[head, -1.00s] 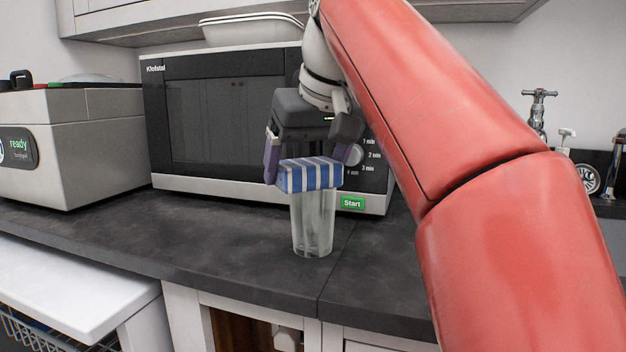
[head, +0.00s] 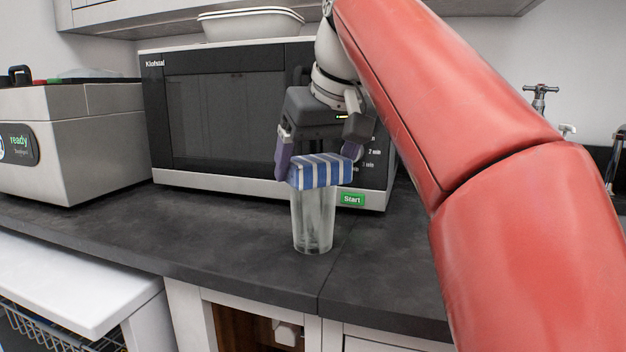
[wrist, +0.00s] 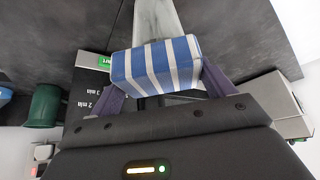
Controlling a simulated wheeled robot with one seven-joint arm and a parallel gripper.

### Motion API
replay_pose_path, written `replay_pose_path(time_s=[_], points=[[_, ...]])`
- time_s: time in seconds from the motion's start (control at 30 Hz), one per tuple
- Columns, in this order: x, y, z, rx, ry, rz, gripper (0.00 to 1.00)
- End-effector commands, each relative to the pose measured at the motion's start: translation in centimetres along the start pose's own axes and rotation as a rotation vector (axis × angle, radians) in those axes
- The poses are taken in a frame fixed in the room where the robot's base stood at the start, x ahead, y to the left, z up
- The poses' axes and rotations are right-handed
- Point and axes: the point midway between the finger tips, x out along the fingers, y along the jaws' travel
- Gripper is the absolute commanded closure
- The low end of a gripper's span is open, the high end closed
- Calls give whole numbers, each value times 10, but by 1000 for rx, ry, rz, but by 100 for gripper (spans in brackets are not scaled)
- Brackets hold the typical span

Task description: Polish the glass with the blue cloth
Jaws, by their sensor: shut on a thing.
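The clear glass (head: 313,222) stands upright on the dark countertop, in front of the microwave. My gripper (head: 318,160) is above it, pointing down, shut on the blue cloth (head: 322,170), which is a folded pad with white stripes. The cloth sits at the glass's rim and hides it; whether it presses on the rim or hovers just above I cannot tell. In the wrist view the cloth (wrist: 156,66) lies between the two purple fingers, and part of the glass (wrist: 155,22) shows beyond it.
A microwave (head: 225,115) with a green Start button stands close behind the glass, with a white dish (head: 250,22) on top. A grey appliance (head: 70,140) is at the left. The countertop (head: 150,225) is clear left of the glass. A tap (head: 540,98) is at the right.

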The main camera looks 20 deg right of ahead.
Motion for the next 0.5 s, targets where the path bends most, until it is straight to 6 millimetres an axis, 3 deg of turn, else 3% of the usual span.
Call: replay_pose_path(time_s=[0.5], points=[[0, 14, 3, -1, 0, -1, 37]])
